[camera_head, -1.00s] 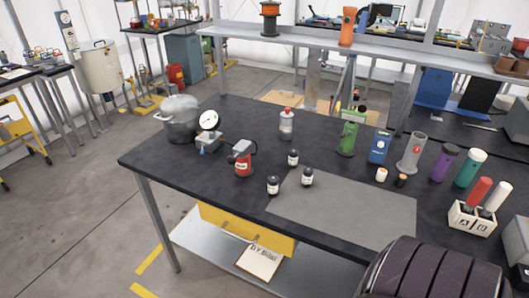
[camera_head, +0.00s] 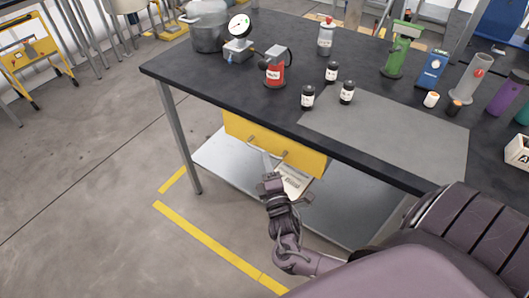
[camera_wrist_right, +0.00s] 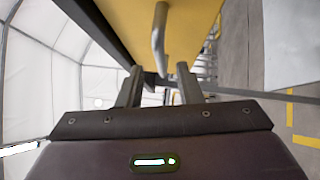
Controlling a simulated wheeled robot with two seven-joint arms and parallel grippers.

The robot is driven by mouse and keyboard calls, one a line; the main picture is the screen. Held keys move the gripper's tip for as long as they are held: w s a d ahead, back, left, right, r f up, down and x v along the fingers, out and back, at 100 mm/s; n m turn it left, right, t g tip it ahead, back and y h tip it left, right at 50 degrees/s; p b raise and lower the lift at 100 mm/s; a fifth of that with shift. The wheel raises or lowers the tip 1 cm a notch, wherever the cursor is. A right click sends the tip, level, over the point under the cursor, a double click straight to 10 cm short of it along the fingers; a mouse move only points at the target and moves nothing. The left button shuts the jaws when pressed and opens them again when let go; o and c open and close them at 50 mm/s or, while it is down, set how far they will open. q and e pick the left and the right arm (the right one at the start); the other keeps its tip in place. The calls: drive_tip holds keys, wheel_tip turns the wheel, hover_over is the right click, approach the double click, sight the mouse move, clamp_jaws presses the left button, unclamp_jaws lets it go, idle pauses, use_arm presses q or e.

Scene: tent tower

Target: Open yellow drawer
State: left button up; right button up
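The yellow drawer (camera_head: 305,156) hangs under the dark workbench top, and its front looks closed. A metal bar handle (camera_head: 265,151) runs across its front. My right gripper (camera_head: 271,177) is just in front of and below the handle. In the right wrist view the yellow drawer (camera_wrist_right: 198,30) fills the upper middle. The handle (camera_wrist_right: 158,36) points down toward the space between the two spread fingers of my right gripper (camera_wrist_right: 159,84). The fingers are open and appear empty. Whether they touch the handle cannot be told. My left gripper is not in view.
The dark workbench (camera_head: 215,75) carries a pot (camera_head: 207,30), a red container (camera_head: 274,70), several small jars and a grey mat (camera_head: 400,128). A metal lower shelf (camera_head: 222,160) and a paper sign (camera_head: 296,180) are below the drawer.

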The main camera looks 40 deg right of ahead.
sight(264, 150)
drive_tip(key=x, duration=0.5)
drive_tip(key=shift+f, duration=0.1)
drive_tip(key=shift+s, duration=0.1)
drive_tip(key=shift+c, duration=0.2)
drive_tip(key=shift+a, duration=0.1)
clamp_jaws()
